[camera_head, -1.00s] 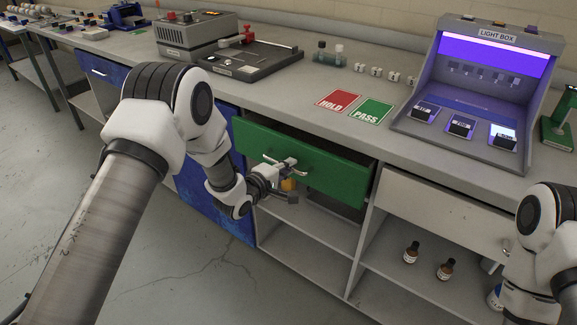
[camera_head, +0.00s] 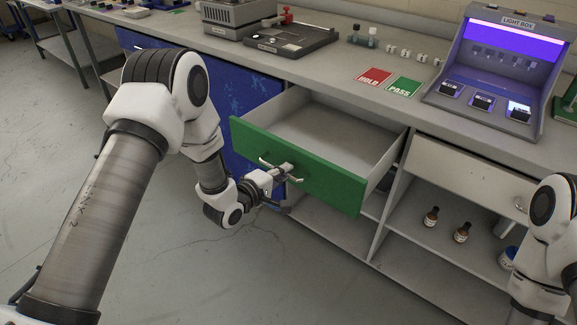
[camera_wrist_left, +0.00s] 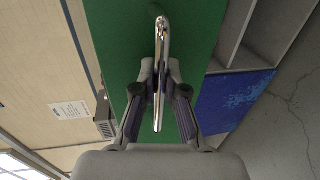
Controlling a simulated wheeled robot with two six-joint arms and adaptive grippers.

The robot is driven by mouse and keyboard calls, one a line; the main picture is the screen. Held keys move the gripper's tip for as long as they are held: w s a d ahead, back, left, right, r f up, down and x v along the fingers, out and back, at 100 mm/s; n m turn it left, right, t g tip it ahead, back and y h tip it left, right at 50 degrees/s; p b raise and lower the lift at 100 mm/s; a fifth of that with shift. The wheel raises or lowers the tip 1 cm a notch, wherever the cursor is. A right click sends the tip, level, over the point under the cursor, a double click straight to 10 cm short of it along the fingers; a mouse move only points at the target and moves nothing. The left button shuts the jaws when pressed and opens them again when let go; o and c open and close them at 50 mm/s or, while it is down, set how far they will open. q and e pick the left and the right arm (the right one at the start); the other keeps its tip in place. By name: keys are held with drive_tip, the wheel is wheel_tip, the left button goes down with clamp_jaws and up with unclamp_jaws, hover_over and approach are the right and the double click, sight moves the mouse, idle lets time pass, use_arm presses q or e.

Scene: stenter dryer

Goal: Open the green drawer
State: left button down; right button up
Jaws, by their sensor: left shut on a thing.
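The green drawer (camera_head: 325,183) stands well out from the bench front in the head view, and its empty grey inside (camera_head: 325,130) shows. A metal bar handle (camera_head: 268,163) is on its front. My left gripper (camera_head: 285,172) is at the handle. In the left wrist view my left gripper (camera_wrist_left: 160,90) is shut on the handle (camera_wrist_left: 160,60), with a finger on each side of the bar and the green front (camera_wrist_left: 115,35) behind. My right arm shows at the right edge of the head view, but its gripper is out of view.
A pale closed drawer (camera_head: 470,175) is to the right, above an open shelf with brown bottles (camera_head: 431,217). A blue panel (camera_head: 245,110) is to the left. The light box (camera_head: 495,75) and the red and green cards (camera_head: 404,86) are on the worktop. The floor in front is clear.

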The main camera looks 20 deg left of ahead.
use_arm(q)
drive_tip(key=c, duration=1.2)
unclamp_jaws()
drive_tip(key=v, duration=1.2)
